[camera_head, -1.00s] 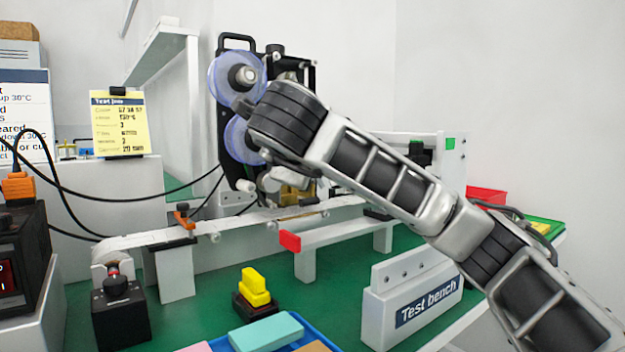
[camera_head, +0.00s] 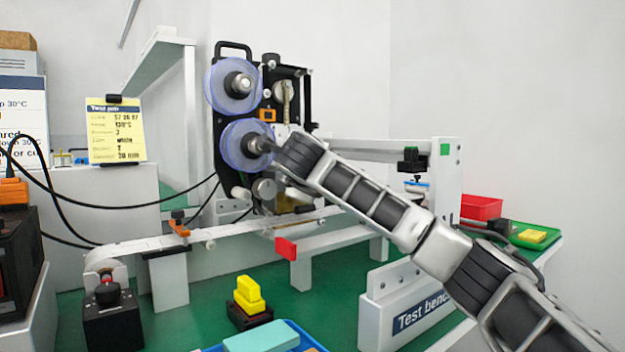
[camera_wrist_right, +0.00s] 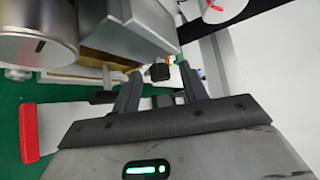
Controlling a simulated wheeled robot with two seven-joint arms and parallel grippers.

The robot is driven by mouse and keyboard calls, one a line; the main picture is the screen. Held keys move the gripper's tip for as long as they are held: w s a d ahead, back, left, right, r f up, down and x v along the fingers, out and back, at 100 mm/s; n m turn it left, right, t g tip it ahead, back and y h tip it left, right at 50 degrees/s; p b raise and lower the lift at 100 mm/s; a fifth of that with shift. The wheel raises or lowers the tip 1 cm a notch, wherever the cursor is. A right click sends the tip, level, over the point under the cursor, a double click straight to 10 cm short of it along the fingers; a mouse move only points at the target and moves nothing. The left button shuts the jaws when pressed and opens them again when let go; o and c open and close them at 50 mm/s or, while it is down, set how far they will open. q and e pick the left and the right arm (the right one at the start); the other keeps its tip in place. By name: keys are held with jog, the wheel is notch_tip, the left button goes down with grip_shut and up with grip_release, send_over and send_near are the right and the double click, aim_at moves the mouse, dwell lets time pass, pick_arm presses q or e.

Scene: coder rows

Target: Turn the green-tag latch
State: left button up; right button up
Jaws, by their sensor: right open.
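A small green tag (camera_head: 445,149) sits on the upright white plate at the right end of the rail in the head view. A black block (camera_head: 411,160) is on the rail just left of it. I cannot tell whether this is the latch. A pale lever (camera_head: 285,98) stands upright on the black machine's face. My right arm reaches in front of the machine, and its wrist hides most of the right gripper. In the right wrist view the right gripper (camera_wrist_right: 160,74) is open, with a dark block (camera_wrist_right: 159,73) showing beyond its fingers. My left gripper is not in view.
The black machine (camera_head: 221,160) carries two bluish reels (camera_head: 231,86). A white rail with a red end (camera_head: 286,248), a yellow-topped switch (camera_head: 249,292) and a Test bench sign (camera_head: 421,313) stand on the green bench. A red bin (camera_head: 480,207) is at right.

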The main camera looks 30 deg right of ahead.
grip_shut()
pick_arm(q)
jog(key=shift+p, duration=0.3)
pick_arm(e)
jog(key=shift+r, duration=0.1)
jog(key=shift+r+m+g+y+p, duration=0.25)
jog(key=shift+m+g+y+p, duration=0.15)
jog(key=shift+m+y+p, duration=0.35)
jog(key=shift+d+r+m+y+p, duration=0.15)
jog(key=shift+m+y+p, duration=0.1)
jog(key=shift+y+p, duration=0.5)
jog(key=shift+g+p, duration=0.3)
jog(key=shift+p, duration=0.15)
jog(key=shift+d+m+y+p, duration=0.15)
jog(key=shift+m+y+p, duration=0.5)
jog(key=shift+p, duration=0.25)
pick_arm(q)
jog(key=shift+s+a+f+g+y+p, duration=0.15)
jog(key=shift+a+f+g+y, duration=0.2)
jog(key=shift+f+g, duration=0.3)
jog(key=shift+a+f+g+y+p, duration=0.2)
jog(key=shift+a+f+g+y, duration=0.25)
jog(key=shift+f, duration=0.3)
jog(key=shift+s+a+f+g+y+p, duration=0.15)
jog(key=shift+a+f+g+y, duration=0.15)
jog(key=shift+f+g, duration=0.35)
pick_arm(e)
jog(key=shift+m+g+y, duration=0.25)
jog(key=shift+g+y, duration=0.05)
jog(key=shift+y, duration=0.25)
